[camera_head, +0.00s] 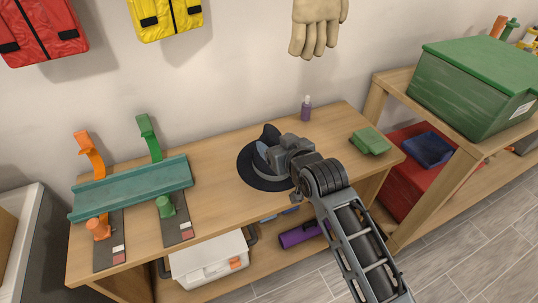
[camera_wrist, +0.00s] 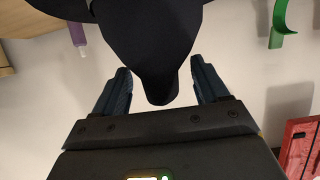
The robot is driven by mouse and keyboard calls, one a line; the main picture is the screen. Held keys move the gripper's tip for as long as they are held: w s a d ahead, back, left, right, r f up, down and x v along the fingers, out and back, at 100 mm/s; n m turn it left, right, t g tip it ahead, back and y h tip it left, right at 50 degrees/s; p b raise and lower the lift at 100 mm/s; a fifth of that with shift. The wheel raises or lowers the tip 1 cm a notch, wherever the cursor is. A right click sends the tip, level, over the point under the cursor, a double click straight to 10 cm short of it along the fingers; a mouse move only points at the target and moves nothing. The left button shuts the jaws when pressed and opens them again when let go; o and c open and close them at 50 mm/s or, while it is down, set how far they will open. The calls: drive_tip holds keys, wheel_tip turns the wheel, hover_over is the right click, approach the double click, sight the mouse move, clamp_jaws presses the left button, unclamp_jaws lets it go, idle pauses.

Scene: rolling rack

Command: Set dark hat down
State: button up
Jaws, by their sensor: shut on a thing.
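The dark hat (camera_head: 262,183) has a wide brim and a grey band, and is over the middle of the wooden bench (camera_head: 222,155). My gripper (camera_head: 266,155) is shut on the hat, its body hiding part of the crown and right side. In the wrist view the hat (camera_wrist: 150,40) fills the top middle, with dark cloth between the two fingers of my gripper (camera_wrist: 161,82). I cannot tell whether the brim touches the bench top.
A purple bottle (camera_head: 306,108) stands behind the hat, to the right. A green folded cloth (camera_head: 370,141) lies at the bench's right end. A teal tray (camera_head: 130,188) with orange and green holders is at left. Bare wood lies between tray and hat.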

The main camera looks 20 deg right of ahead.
drive_tip(key=shift+w+a+f, duration=0.5)
drive_tip(key=shift+w+a, duration=0.1)
drive_tip(key=shift+w, duration=0.05)
drive_tip(key=shift+f, duration=2.05)
drive_tip(key=o, duration=1.4)
drive_tip(key=v, duration=1.2)
